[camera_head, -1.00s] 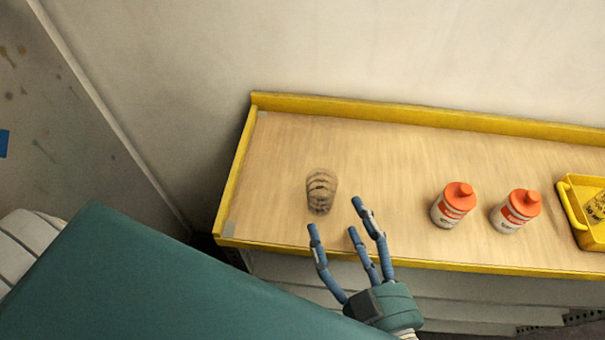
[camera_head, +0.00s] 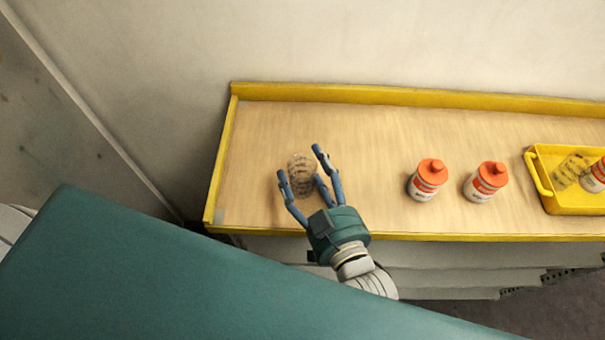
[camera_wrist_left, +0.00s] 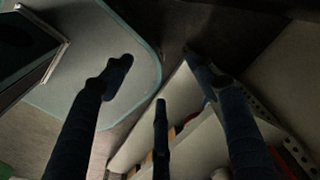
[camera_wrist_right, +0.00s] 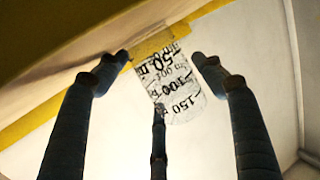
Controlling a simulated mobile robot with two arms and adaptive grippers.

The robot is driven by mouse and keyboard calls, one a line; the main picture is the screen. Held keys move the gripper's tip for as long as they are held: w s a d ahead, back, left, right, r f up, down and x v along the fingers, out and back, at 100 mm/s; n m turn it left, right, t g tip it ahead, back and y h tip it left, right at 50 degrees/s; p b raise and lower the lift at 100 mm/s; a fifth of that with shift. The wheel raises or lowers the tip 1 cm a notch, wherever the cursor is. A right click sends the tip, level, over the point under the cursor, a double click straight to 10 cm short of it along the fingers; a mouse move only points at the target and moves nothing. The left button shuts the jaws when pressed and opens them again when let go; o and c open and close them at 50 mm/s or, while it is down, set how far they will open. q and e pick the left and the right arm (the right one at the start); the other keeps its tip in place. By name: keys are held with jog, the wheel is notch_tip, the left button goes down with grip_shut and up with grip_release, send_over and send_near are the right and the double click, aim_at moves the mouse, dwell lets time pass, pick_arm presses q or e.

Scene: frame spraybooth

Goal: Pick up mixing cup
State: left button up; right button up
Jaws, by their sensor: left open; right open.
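The mixing cup (camera_head: 301,172) is clear with dark markings and stands on the left part of the wooden bench top. In the right wrist view the cup (camera_wrist_right: 172,88) shows printed numbers and lies between the spread fingers. My right gripper (camera_head: 303,165) is open, with its fingers on either side of the cup; I cannot tell whether they touch it. It also shows in the right wrist view (camera_wrist_right: 165,70). My left gripper (camera_wrist_left: 160,75) is open and empty in the left wrist view, away from the cup. It is not visible in the head view.
The bench has a raised yellow rim (camera_head: 400,96). Two white bottles with orange caps, one (camera_head: 427,180) and another (camera_head: 485,182), stand to the right of the cup. A yellow tray (camera_head: 541,172) holding items is farther right. The bench top between cup and bottles is clear.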

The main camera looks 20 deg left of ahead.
jog(key=shift+s, duration=0.1)
jog(key=c, duration=0.6)
jog(key=shift+c, duration=0.2)
pick_arm(q)
jog(key=shift+d, duration=0.7)
jog(key=shift+a+r, duration=0.1)
pick_arm(e)
jog(key=shift+r, duration=0.1)
